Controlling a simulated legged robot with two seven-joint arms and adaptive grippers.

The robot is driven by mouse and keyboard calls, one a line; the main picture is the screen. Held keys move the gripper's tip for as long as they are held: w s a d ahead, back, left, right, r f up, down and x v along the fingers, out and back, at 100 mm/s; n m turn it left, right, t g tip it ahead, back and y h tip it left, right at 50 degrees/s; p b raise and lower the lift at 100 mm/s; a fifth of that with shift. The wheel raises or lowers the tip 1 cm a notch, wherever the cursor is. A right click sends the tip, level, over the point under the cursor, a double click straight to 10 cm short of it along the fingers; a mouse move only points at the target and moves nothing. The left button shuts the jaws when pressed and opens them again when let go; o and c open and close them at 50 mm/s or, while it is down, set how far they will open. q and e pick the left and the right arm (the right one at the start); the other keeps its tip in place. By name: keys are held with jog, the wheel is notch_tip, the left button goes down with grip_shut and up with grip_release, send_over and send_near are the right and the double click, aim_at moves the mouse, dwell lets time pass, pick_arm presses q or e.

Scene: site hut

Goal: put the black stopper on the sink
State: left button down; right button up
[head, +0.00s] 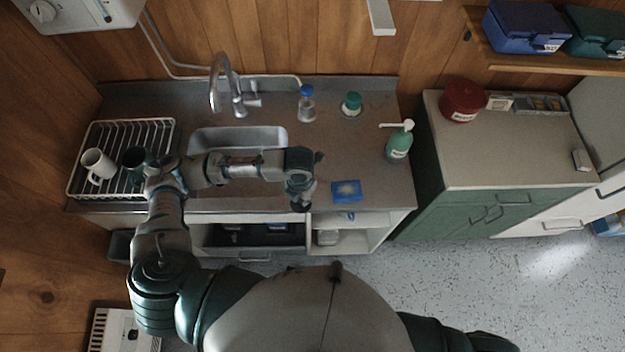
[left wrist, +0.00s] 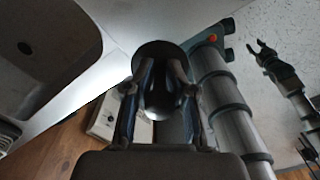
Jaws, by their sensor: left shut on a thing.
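The black stopper (left wrist: 159,52) is a dark round piece held between the two fingers of my left gripper (left wrist: 160,80) in the left wrist view. In the head view my left gripper (head: 301,190) is over the counter's front edge, right of and in front of the sink, with the dark stopper (head: 300,207) partly showing below it. The steel sink (head: 270,137) is partly hidden by my left arm.
A dish rack (head: 122,125) with a white mug (head: 97,163) and a dark mug stands left of the sink. The faucet (head: 232,90) rises behind it. A blue-capped bottle (head: 306,105), a green-lidded jar (head: 351,104), a pump bottle (head: 398,142) and a blue sponge packet (head: 346,191) stand right.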

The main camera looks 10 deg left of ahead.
pick_arm(q)
jog(key=w, duration=0.2)
jog(key=w+d, duration=0.1)
jog(key=w, duration=0.1)
jog(key=w+d, duration=0.1)
jog(key=w, duration=0.1)
jog(key=shift+w+d+f, duration=0.15)
jog(key=shift+f, duration=0.25)
jog(key=f, duration=0.1)
jog(key=a+f+p, duration=0.1)
jog(key=f, duration=0.1)
jog(key=shift+a+f, duration=0.2)
jog(key=shift+a, duration=0.1)
jog(key=c, duration=1.1)
grip_release()
jog(key=shift+d, duration=0.2)
jog(key=shift+o, duration=0.6)
jog(key=shift+d, duration=0.5)
jog(key=shift+a+r, duration=0.25)
jog(key=shift+r, duration=0.05)
notch_tip(320, 180, up, 12)
jog(key=shift+f+b, duration=0.15)
jog(key=shift+b, duration=0.2)
pick_arm(e)
jog(key=shift+d, duration=0.45)
pick_arm(q)
jog(key=shift+a, duration=0.2)
pick_arm(e)
jog(key=shift+a+r, duration=0.1)
jog(key=shift+r, duration=0.05)
